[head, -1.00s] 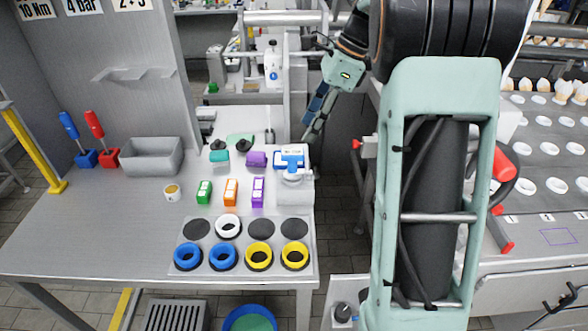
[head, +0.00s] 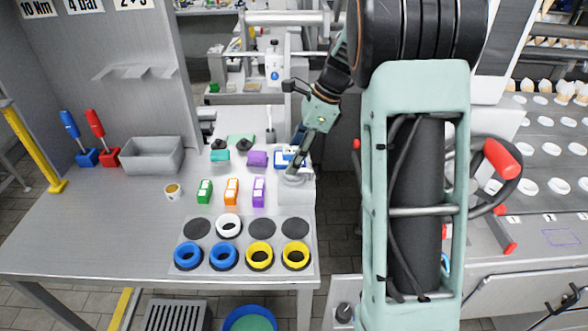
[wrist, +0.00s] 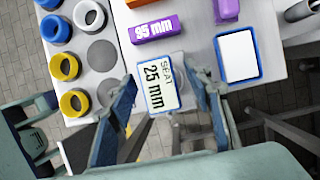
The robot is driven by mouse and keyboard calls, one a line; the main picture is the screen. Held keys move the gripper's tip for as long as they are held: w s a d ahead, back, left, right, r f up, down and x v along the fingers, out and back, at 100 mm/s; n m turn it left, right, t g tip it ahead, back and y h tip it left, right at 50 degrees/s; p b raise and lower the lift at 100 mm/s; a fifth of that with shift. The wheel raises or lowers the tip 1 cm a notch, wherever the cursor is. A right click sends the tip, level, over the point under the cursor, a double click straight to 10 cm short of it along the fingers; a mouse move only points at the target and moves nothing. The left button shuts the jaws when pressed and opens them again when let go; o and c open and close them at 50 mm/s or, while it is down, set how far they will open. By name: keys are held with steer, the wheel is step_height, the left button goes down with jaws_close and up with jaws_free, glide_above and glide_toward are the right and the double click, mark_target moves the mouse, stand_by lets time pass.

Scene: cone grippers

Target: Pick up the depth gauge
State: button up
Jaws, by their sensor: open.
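What appears to be the depth gauge (wrist: 158,86) shows in the wrist view as a pale panel with a blue edge, marked "SEAT 25 mm". In the head view it is mostly hidden behind my gripper (head: 294,172), at the right edge of the bench. The panel lies between my two blue fingers in the wrist view, with room on both sides. My gripper is open and empty, above that spot. I cannot tell how high the fingertips are over it.
A blue-rimmed white plate (wrist: 237,57) lies close by. Blue, white and yellow rings sit in front. A grey bin (head: 153,155) stands farther left.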

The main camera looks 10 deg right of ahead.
jaws_close()
